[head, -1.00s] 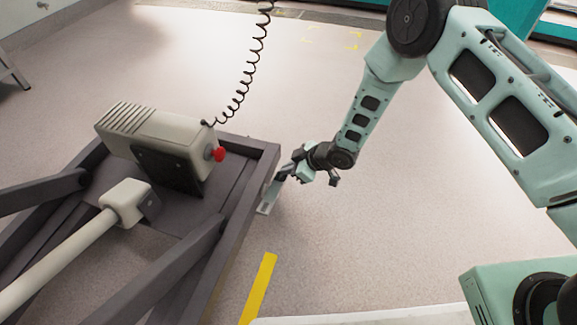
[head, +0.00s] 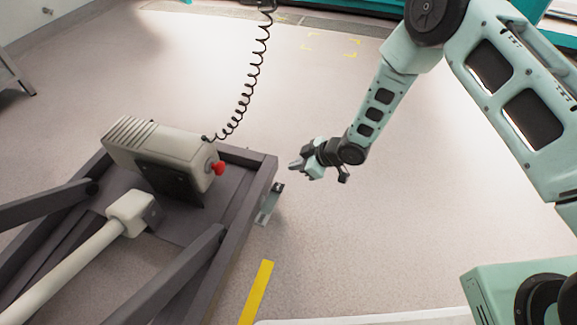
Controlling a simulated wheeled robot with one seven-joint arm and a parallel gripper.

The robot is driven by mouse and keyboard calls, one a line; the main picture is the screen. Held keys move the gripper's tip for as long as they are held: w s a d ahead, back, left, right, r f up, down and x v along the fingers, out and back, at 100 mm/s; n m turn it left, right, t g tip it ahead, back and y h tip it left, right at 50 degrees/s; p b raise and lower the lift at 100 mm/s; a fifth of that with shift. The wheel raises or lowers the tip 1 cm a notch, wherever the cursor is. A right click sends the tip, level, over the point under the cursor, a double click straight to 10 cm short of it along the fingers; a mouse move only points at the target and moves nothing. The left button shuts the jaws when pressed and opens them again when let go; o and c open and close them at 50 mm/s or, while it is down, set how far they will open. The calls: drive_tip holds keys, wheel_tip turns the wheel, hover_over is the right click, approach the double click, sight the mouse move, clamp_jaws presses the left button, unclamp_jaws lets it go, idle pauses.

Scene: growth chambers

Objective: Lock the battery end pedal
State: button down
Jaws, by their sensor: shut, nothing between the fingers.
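The pedal (head: 268,205) is a small grey metal plate with a dark top end. It sticks out at the right side of the dark frame's end, low near the floor, and looks tilted. The battery unit (head: 163,155) is a pale box with a red knob (head: 218,168) on its right face, mounted on the frame. My gripper (head: 294,165) is shut and empty, up and to the right of the pedal and apart from it. Whether the pedal is latched cannot be told at this size.
The dark frame (head: 232,208) with its pale actuator tube (head: 68,258) fills the lower left. A coiled black cable (head: 250,88) hangs down to the battery unit. A yellow floor strip (head: 257,292) lies below the pedal.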

drive_tip(key=d+r, duration=0.1)
drive_tip(key=d+r+p, duration=0.2)
drive_tip(key=d+r, duration=0.1)
drive_tip(key=shift+s, duration=0.25)
drive_tip(key=s+r+m+h+p, duration=0.15)
drive_tip(key=s+r, duration=0.25)
drive_tip(key=r, duration=0.7)
drive_tip(key=s+r+m+h, duration=0.2)
drive_tip(key=s+r+h, duration=0.1)
drive_tip(key=r, duration=0.7)
drive_tip(key=s+d+r+m+g+h+p, duration=0.15)
drive_tip(key=s+r, duration=0.25)
drive_tip(key=s, duration=0.4)
drive_tip(key=s+d+r+m+g, duration=0.1)
drive_tip(key=s+d+r, duration=0.1)
drive_tip(key=s+r, duration=0.45)
drive_tip(key=s+d+r+m+g+h+p, duration=0.1)
drive_tip(key=s+d+r, duration=0.15)
drive_tip(key=s, duration=0.65)
wheel_tip(320, 180, up, 38)
drive_tip(key=p, duration=3.7)
drive_tip(key=shift+s+r+p, duration=0.25)
drive_tip(key=shift+s+p, duration=0.05)
drive_tip(key=shift+p, duration=0.05)
